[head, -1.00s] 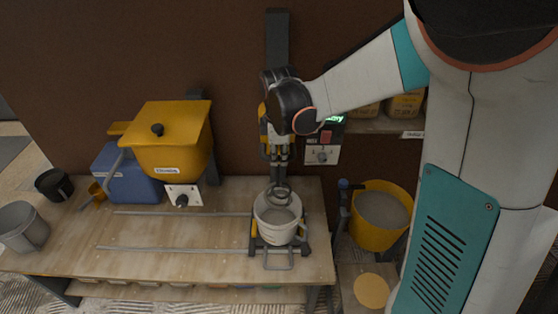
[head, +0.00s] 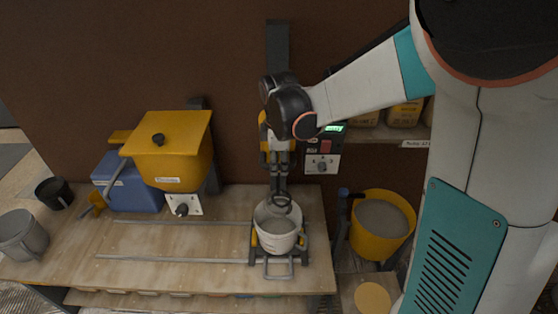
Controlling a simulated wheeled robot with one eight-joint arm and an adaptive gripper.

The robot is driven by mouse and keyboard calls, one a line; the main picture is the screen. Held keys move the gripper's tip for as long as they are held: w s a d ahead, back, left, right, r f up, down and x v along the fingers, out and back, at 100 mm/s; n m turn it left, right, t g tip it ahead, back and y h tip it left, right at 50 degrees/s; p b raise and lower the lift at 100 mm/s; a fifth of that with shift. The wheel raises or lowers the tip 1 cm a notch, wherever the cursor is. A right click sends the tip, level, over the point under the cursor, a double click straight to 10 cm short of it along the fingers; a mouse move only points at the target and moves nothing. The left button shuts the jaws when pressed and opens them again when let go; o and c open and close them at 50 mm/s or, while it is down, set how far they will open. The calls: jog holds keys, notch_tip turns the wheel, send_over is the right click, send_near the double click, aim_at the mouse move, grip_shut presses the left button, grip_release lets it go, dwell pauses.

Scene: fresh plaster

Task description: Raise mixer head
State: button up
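The mixer head (head: 282,145), pale with yellow and dark side parts, is on a dark upright column (head: 277,48) against the brown wall. Its top is hidden behind my black wrist. Two dark shafts run down from it to a coiled whisk (head: 281,201), which sits low, at the mouth of a white bucket (head: 276,242). The bucket stands in a dark frame with yellow clamps on the bench. My wrist is right in front of the mixer head's upper part. My gripper's fingers are hidden behind the wrist, so their grip and contact do not show.
A control box with a green display (head: 334,128) is on the wall right of the mixer. A yellow hopper (head: 172,150) and blue box (head: 127,186) stand left on the bench (head: 170,238). A yellow bucket (head: 381,225) is at the right. Rails cross the bench's clear middle.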

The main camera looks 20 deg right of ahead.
notch_tip(320, 180, up, 12)
jog(key=s, duration=0.2)
jog(key=shift+s+a+f, duration=0.15)
jog(key=shift+a+f, duration=0.05)
jog(key=shift+a, duration=0.2)
jog(key=shift+f, duration=0.1)
jog(key=s+f+m+t+b, duration=0.5)
jog(key=s+f+m+b, duration=0.9)
jog(key=s+f+b, duration=0.4)
notch_tip(320, 180, down, 3)
jog(key=shift+s+d+r+y, duration=0.2)
jog(key=shift+s+d+y, duration=0.1)
jog(key=shift+s, duration=0.8)
